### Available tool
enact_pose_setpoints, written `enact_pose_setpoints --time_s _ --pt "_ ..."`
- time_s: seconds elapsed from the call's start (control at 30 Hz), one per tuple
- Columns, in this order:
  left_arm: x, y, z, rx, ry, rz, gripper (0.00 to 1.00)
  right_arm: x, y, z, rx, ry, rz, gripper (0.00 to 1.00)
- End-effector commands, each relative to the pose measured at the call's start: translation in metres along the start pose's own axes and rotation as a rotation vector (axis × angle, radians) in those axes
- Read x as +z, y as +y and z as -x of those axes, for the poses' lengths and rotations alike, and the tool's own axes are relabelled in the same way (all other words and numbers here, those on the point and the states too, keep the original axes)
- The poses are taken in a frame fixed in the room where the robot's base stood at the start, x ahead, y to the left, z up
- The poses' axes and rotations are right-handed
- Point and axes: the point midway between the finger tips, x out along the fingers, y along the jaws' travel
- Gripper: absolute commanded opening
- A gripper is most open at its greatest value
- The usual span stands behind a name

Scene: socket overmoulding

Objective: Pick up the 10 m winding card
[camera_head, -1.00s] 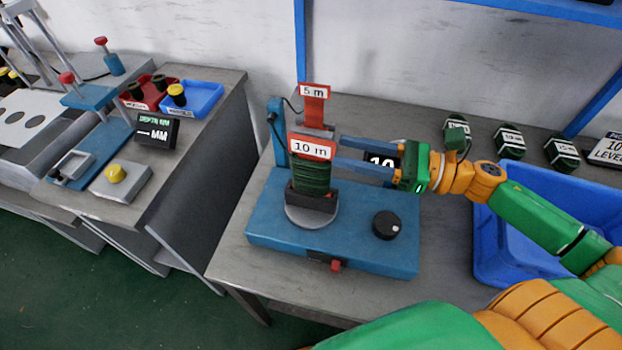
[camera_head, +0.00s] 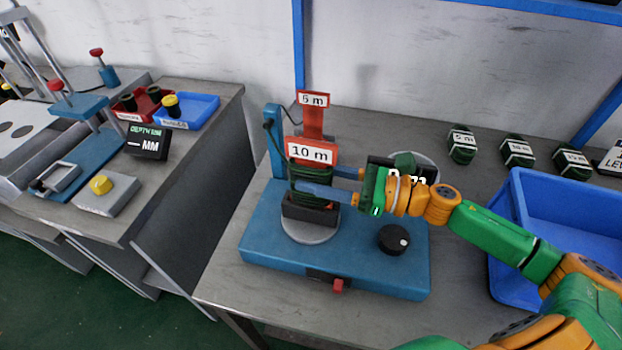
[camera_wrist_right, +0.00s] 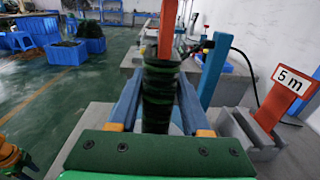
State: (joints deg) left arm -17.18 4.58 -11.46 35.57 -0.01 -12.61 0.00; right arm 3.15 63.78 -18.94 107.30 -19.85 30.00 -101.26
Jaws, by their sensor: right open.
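The 10 m winding card (camera_head: 312,152) has a red top with a white "10 m" label and dark green cable wound below it. It stands upright in a dark holder on the round grey plate of the blue winding machine (camera_head: 300,262). My right gripper (camera_head: 318,180) is open at the height of the winding, one blue finger on the near side, the other partly hidden behind. In the right wrist view the wound card (camera_wrist_right: 160,95) stands between the two blue fingers, with no clear grip on it. My left gripper is not in view.
A red 5 m card (camera_head: 313,110) stands just behind; it also shows at the right of the wrist view (camera_wrist_right: 285,92). A black knob (camera_head: 393,239) is on the machine. Several wound coils (camera_head: 517,150) lie at the back right, beside a blue bin (camera_head: 570,215).

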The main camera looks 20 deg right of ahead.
Motion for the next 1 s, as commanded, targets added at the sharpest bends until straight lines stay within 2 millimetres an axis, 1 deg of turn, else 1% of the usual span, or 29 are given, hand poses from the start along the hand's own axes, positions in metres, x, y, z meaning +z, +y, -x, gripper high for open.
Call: enact_pose_setpoints --time_s 0.03,0.1,0.33,0.37,0.4,0.47,0.5,0.53,1.0 --pt "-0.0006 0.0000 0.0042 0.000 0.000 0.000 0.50 0.0036 0.0000 -0.0045 0.001 -0.003 0.001 0.47" --pt "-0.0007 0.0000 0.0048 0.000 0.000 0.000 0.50 0.0021 0.0002 -0.0084 0.002 -0.001 0.000 0.47" --pt "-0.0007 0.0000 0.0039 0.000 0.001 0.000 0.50 -0.0003 0.0006 -0.0099 0.002 0.001 0.000 0.47" --pt "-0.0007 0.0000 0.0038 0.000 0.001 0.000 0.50 -0.0003 0.0006 -0.0098 0.002 0.001 0.000 0.42" --pt "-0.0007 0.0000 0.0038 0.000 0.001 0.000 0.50 -0.0003 0.0006 -0.0098 0.002 0.001 0.000 0.31" --pt "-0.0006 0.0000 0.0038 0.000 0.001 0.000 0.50 -0.0002 0.0006 -0.0097 0.002 0.001 0.000 0.15" --pt "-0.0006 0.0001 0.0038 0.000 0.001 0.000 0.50 -0.0002 0.0006 -0.0097 0.002 0.001 0.000 0.04" --pt "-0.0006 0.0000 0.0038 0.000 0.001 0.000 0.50 -0.0002 0.0006 -0.0097 0.002 0.001 0.000 0.00" --pt "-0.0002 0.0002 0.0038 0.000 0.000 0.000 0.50 -0.0001 0.0006 -0.0095 0.002 0.001 0.000 0.00"
